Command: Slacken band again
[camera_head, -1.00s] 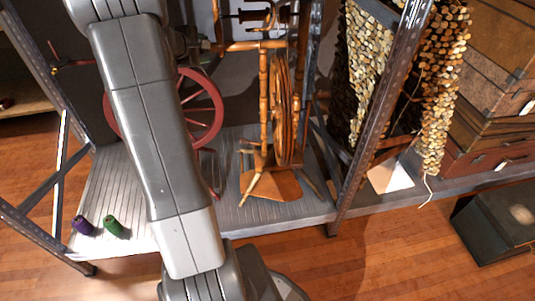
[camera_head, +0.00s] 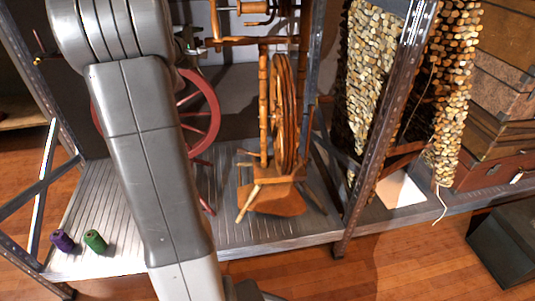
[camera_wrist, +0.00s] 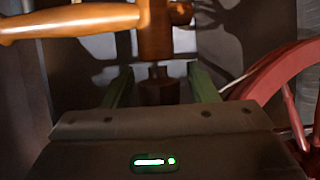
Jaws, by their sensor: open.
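A wooden spinning wheel stands on the metal shelf, with its drive wheel (camera_head: 284,115) upright over a tilted base (camera_head: 277,198). A drive band cannot be made out. In the wrist view, a dark turned wooden knob (camera_wrist: 158,90) hangs below a lighter wooden piece (camera_wrist: 70,21). My gripper (camera_wrist: 162,86) has its two green fingers apart, one on each side of the knob; I cannot tell whether either touches it. In the head view, my gripper's fingers are not clear, near the left end of the wheel's upper bar (camera_head: 250,41).
A red spoked wheel (camera_head: 214,112) stands behind my arm and shows at the wrist view's right. Purple (camera_head: 62,240) and green (camera_head: 95,240) spools sit at the shelf's front left. A metal post (camera_head: 385,130) and hanging strings of pale pieces (camera_head: 455,80) stand right.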

